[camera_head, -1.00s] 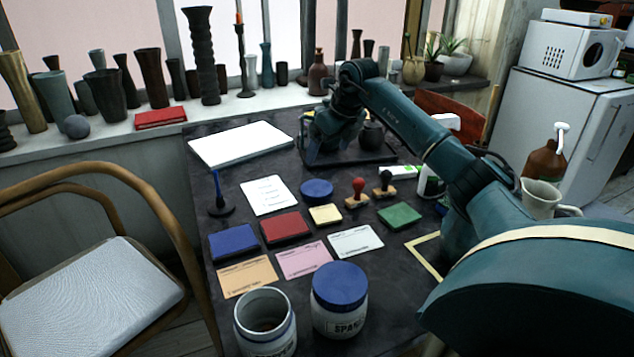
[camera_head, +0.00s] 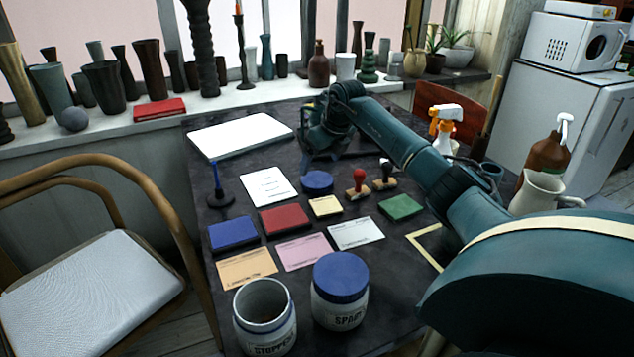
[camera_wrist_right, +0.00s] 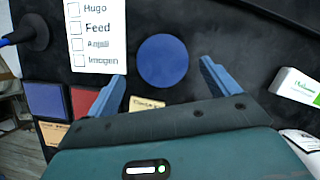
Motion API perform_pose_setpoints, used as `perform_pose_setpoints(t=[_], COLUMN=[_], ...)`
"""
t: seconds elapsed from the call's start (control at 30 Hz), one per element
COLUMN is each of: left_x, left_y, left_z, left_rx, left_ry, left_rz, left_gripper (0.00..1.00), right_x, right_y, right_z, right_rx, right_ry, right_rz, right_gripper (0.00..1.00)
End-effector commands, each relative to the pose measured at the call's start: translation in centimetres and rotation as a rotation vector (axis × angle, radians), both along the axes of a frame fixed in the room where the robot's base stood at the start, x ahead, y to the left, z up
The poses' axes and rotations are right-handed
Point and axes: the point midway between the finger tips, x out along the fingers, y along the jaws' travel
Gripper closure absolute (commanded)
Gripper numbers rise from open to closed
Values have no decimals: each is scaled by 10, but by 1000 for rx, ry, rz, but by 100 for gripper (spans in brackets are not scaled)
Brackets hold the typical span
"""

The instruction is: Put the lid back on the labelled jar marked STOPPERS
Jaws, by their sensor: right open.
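The open jar (camera_head: 264,318) stands at the near edge of the table; its label reads STOPPERS, partly cut off by the frame. Its mouth is uncovered. A round blue lid (camera_head: 317,182) lies flat on the table beyond the ink pads, and it also shows in the right wrist view (camera_wrist_right: 163,61). My right gripper (camera_head: 308,160) is just behind the lid in the head view. In the wrist view its open fingers (camera_wrist_right: 161,69) appear on either side of the lid, with nothing held. The height gap cannot be told. My left gripper is out of view.
A second jar (camera_head: 340,292) with a blue lid, labelled SPARE, stands right beside the open one. Red (camera_head: 284,219) and blue (camera_head: 233,233) pads, cards, a paper list (camera_head: 268,187) and stamps (camera_head: 357,185) surround the lid. A white slab (camera_head: 240,134) lies behind.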

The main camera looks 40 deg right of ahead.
Motion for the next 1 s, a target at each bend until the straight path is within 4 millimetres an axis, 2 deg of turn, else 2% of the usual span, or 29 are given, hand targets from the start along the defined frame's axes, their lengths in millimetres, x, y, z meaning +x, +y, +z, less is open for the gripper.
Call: perform_pose_setpoints(t=[0.37,0.7,1.0], left_x=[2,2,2], left_y=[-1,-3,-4], left_z=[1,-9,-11], left_rx=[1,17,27], left_ry=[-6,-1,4], left_rz=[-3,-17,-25], left_gripper=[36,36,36], right_x=[2,12,15], right_y=[0,0,-1], right_z=[-5,-48,-54], right_rx=[0,4,0], right_ry=[0,1,-1], right_rz=[0,-1,0], right_gripper=[13,13,13])
